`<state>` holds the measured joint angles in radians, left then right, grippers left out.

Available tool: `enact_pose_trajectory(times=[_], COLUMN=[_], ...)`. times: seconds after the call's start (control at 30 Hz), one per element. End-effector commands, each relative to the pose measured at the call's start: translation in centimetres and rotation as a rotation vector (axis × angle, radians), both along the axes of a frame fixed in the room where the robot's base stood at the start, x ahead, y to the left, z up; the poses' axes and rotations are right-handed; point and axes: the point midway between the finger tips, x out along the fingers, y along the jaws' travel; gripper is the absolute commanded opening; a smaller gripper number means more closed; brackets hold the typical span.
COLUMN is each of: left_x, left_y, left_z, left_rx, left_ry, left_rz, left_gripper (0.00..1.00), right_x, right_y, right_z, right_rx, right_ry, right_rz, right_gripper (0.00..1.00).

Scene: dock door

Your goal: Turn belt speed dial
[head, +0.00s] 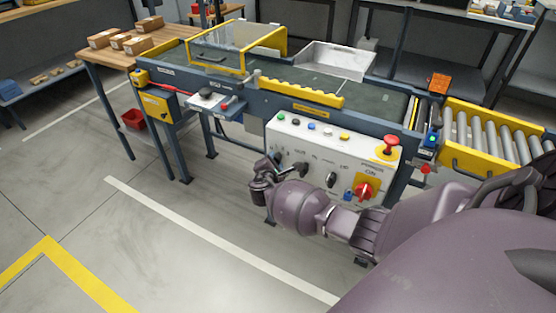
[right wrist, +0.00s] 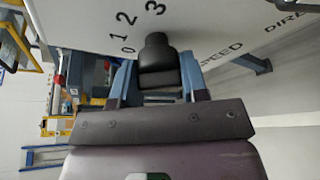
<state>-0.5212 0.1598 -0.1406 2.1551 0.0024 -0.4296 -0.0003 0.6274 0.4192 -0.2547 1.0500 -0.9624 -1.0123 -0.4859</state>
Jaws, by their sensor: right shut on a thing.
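The belt speed dial is a black knob (right wrist: 159,62) on the white control panel (head: 300,133). In the right wrist view, the digits 0 to 3 curve around it at the upper left and the word SPEED is printed to its right. My right gripper (right wrist: 158,84) has one finger on each side of the knob and is shut on it. In the head view, the right gripper (head: 268,168) is at the panel's lower left and hides the dial. Which digit the knob points to is hard to tell. My left gripper is not in view.
The panel also carries other black knobs (head: 331,178), a red-and-yellow ON switch (head: 366,188), a red mushroom button (head: 390,144) and several small buttons. Above it runs the conveyor belt (head: 375,99). A roller conveyor (head: 487,133) is at right. Open floor (head: 160,240) lies in front.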

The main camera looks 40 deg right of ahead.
Motion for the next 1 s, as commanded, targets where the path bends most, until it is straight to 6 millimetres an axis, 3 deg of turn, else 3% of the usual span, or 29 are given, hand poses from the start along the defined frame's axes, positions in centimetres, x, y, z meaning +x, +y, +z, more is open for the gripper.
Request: enact_pose_trajectory(times=[0.03, 0.5, 1.0], left_x=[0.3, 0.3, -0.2], left_y=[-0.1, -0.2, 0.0], left_z=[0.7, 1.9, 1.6], left_rx=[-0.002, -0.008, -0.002], left_ry=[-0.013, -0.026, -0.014], left_rz=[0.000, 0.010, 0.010], left_gripper=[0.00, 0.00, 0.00], right_x=[0.2, 0.0, 0.0], right_y=[0.1, 0.1, 0.0], right_z=[0.8, 0.2, -0.1], right_rx=[-0.013, -0.118, -0.137], right_ry=[0.028, 0.284, 0.330], right_rz=[0.000, 0.001, 0.001], right_gripper=[0.17, 0.17, 0.17])
